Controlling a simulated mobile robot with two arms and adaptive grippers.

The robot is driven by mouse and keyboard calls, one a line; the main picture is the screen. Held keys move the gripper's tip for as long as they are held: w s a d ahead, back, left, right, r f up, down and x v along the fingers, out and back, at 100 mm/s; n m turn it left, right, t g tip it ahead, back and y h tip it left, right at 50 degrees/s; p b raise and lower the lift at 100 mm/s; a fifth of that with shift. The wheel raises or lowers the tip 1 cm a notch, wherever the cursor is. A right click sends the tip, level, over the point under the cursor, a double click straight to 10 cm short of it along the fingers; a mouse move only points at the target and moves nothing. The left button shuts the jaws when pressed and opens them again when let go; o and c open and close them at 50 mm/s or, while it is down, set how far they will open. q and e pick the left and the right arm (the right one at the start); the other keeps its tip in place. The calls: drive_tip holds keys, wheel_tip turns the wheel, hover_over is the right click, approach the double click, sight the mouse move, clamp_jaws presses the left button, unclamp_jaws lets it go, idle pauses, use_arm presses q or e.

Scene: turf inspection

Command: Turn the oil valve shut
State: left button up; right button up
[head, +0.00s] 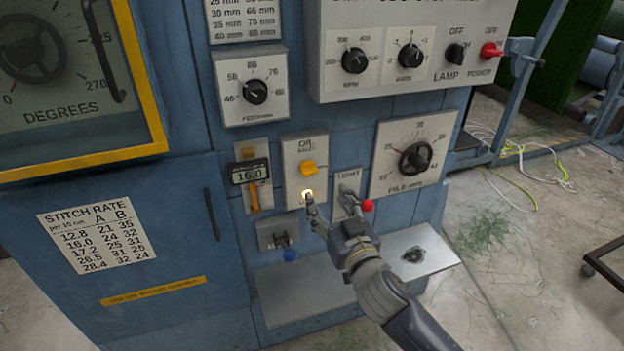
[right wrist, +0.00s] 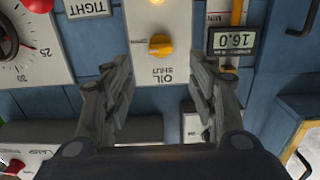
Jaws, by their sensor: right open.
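The oil valve is a yellow knob (head: 308,168) on a pale upright plate (head: 296,149) on the blue machine front, its handle lying roughly sideways. The plate's label reads "OIL" with a smaller, hard-to-read word. In the right wrist view, which is upside down, the knob (right wrist: 160,45) sits above the "OIL SHUT" lettering, between and beyond the fingers. My right gripper (head: 328,198) is open and empty, just below and right of the knob in the head view. Its fingers (right wrist: 160,104) are spread and appear apart from the knob. My left gripper is not in view.
A lit lamp (head: 307,195) is below the knob. A 16.0 display (head: 250,172) is on the left. A tight lever plate with a red ball (head: 367,205) and the pile dial (head: 414,158) are on the right. A metal ledge (head: 300,293) juts out below.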

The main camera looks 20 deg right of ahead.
sight(311, 173)
drive_tip(key=w, duration=0.5)
drive_tip(key=w+p, duration=0.1)
drive_tip(key=w, duration=0.4)
drive_tip(key=shift+w+a+r, duration=0.2)
drive_tip(key=shift+w, duration=0.2)
drive_tip(key=c, duration=1.1)
